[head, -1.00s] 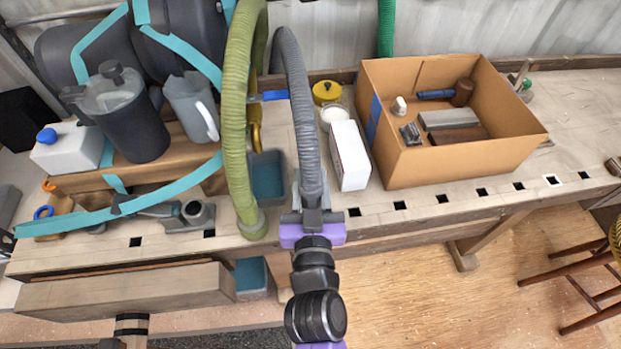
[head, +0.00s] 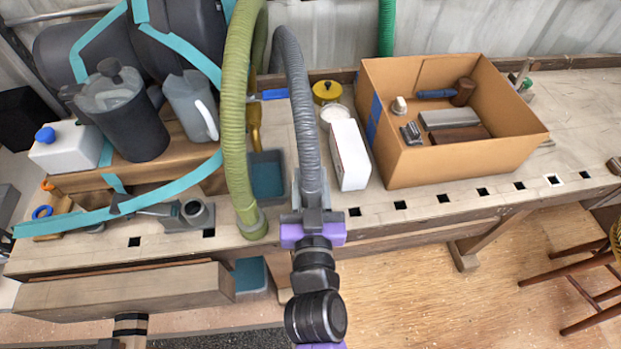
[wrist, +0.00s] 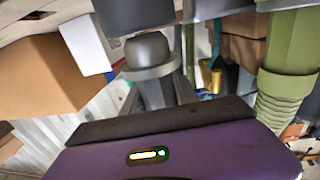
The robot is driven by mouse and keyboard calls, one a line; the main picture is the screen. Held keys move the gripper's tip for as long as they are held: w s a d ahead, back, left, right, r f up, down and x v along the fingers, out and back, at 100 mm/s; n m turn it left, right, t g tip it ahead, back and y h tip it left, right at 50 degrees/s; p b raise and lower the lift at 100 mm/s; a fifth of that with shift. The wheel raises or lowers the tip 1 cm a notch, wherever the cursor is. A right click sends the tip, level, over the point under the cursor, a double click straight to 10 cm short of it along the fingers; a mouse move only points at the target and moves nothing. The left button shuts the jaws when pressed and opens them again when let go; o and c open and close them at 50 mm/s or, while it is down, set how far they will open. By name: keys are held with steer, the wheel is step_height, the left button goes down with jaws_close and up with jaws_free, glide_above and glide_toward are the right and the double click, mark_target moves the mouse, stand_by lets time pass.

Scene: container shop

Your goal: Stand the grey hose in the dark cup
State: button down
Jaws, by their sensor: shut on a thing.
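The grey ribbed hose (head: 303,120) arches down from the top of the head view to my gripper (head: 313,208) at the bench's front edge. My gripper is shut on its lower end, which hangs roughly upright. In the wrist view, a grey rounded, collared piece (wrist: 150,58) shows close in front of my gripper; I cannot tell whether it is the hose's end. A dark grey round, open-topped fitting (head: 195,212) stands on the bench to the left, beyond the green hose, and looks like the dark cup. It is well apart from my gripper.
The green hose (head: 235,110) hangs between my gripper and the fitting. A white box (head: 350,155) and a cardboard box (head: 450,161) with tools stand to the right. A dark jug (head: 125,120) and a blue-grey bin (head: 267,177) are on the left.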

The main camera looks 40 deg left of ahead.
steer(key=shift+f+b, duration=1.3)
steer(key=shift+b, duration=0.3)
stand_by(1.0)
steer(key=c, duration=0.9)
jaws_free()
steer(key=v, duration=0.8)
steer(key=shift+w, duration=0.1)
